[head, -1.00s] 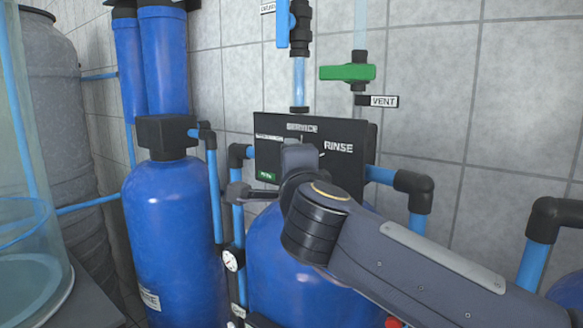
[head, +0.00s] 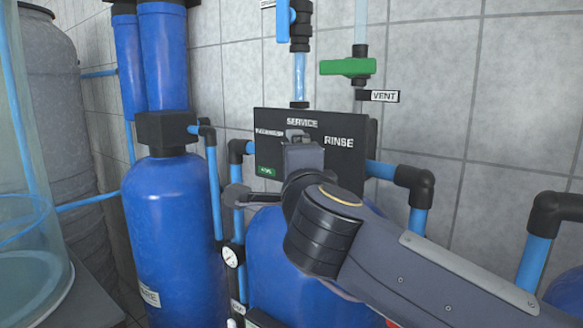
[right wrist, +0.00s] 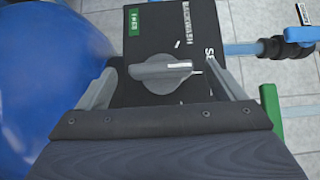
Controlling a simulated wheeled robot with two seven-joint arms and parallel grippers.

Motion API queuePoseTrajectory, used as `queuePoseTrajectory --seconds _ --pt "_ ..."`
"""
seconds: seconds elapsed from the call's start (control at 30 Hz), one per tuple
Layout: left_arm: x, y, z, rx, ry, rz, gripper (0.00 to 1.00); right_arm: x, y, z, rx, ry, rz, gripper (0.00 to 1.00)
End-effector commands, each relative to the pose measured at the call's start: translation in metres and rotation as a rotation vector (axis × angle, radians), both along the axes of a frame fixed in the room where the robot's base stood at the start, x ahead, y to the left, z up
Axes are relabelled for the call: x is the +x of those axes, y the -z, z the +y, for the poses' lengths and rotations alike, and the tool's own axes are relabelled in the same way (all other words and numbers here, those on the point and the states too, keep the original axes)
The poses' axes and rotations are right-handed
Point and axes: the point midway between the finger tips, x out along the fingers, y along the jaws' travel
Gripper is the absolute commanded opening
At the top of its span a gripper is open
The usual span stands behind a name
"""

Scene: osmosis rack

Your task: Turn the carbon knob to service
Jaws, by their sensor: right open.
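The carbon knob (right wrist: 160,73) is a grey dial on the black control box (right wrist: 150,30), seen in the right wrist view. Its white line points right, toward the mark by the partly hidden label starting with S. The BACKWASH label is above it. My right gripper (right wrist: 161,68) is open, with one finger on each side of the knob and gaps between. In the head view, my right gripper (head: 302,148) is in front of the box (head: 345,122) and hides most or all of the knob. SERVICE and RINSE can be read there. My left gripper is not in view.
Blue tanks (head: 172,225) stand left of and below the box. Blue pipes with black elbows (head: 415,182) flank it. A green valve handle (head: 347,67) and a VENT tag (head: 385,96) are above right. A gauge (head: 230,256) is below left.

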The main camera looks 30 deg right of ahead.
Motion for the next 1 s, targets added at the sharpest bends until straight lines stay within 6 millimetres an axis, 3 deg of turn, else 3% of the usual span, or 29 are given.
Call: queuePoseTrajectory --seconds 0.1,0.3,1.0 --pt "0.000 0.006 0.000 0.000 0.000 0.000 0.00 -0.021 0.001 0.009 -0.001 -0.003 -0.004 0.89" --pt "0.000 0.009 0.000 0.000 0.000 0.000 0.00 -0.041 0.001 0.018 0.000 -0.002 -0.001 0.89" --pt "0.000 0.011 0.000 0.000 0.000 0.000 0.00 -0.043 -0.001 0.018 -0.052 -0.020 -0.031 0.89"
